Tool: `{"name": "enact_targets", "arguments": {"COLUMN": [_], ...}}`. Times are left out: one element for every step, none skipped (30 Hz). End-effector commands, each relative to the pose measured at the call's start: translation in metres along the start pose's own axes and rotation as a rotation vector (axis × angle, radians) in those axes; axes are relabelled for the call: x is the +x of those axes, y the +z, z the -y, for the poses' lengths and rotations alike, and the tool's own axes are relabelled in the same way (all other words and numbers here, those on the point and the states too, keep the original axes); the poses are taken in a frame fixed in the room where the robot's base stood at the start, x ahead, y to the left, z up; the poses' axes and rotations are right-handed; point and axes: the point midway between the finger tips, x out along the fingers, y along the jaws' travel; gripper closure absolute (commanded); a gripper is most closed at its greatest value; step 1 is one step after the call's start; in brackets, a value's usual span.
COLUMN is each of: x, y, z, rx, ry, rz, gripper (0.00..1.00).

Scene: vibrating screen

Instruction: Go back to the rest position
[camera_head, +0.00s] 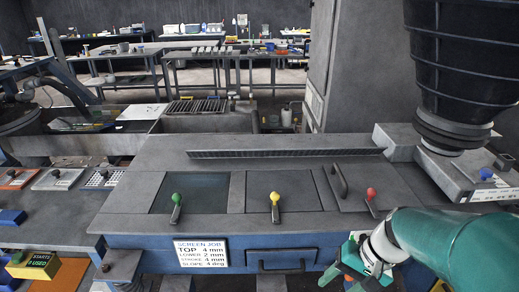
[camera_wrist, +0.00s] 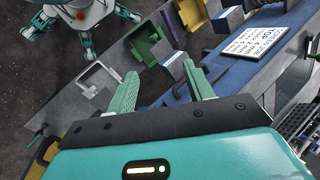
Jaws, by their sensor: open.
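My gripper (camera_wrist: 163,82) is open in the wrist view, its two green fingers apart with nothing held between them. In the head view my gripper (camera_head: 338,268) is at the lower right, in front of the blue front face of the vibrating screen machine (camera_head: 130,240). My teal arm comes in from the right edge. The machine's top has a green-knobbed lever (camera_head: 176,203), a yellow-knobbed lever (camera_head: 275,203) and a red-knobbed lever (camera_head: 371,198). Part of the front face behind my gripper is hidden.
A white "SCREEN JOB" label (camera_head: 201,253) is on the front face, beside a dark handle (camera_head: 282,268). A black ribbed hopper (camera_head: 462,60) hangs at the upper right. Coloured bins (camera_wrist: 150,50) line the machine's edge in the wrist view. Dark floor (camera_wrist: 35,80) shows at left.

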Motion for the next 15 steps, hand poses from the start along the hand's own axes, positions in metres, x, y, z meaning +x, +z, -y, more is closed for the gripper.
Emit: {"name": "enact_targets", "arguments": {"x": [-0.009,-0.013,-0.019,-0.024,-0.029,-0.035,-0.040,-0.045,-0.052,-0.057,-0.062,-0.069,-0.074,-0.078,-0.084], "y": [0.006,0.010,0.014,0.018,0.021,0.025,0.028,0.031,0.035,0.039,0.042,0.046,0.049,0.052,0.055], "z": [0.008,0.011,0.015,0.018,0.021,0.025,0.028,0.030,0.034,0.037,0.040,0.043,0.046,0.048,0.051], "rx": [-0.046,-0.069,-0.097,-0.119,-0.140,-0.169,-0.191,-0.212,-0.240,-0.261,-0.282,-0.308,-0.325,-0.343,-0.362], "ry": [0.046,0.073,0.109,0.134,0.158,0.189,0.211,0.232,0.258,0.276,0.292,0.313,0.325,0.336,0.349], "rz": [-0.036,-0.058,-0.088,-0.110,-0.135,-0.170,-0.196,-0.224,-0.262,-0.291,-0.322,-0.361,-0.390,-0.418,-0.452], "gripper": [0.48,0.48,0.48,0.48,0.48,0.48,0.48,0.48,0.48,0.48,0.48,0.48,0.48,0.48,0.48]}}
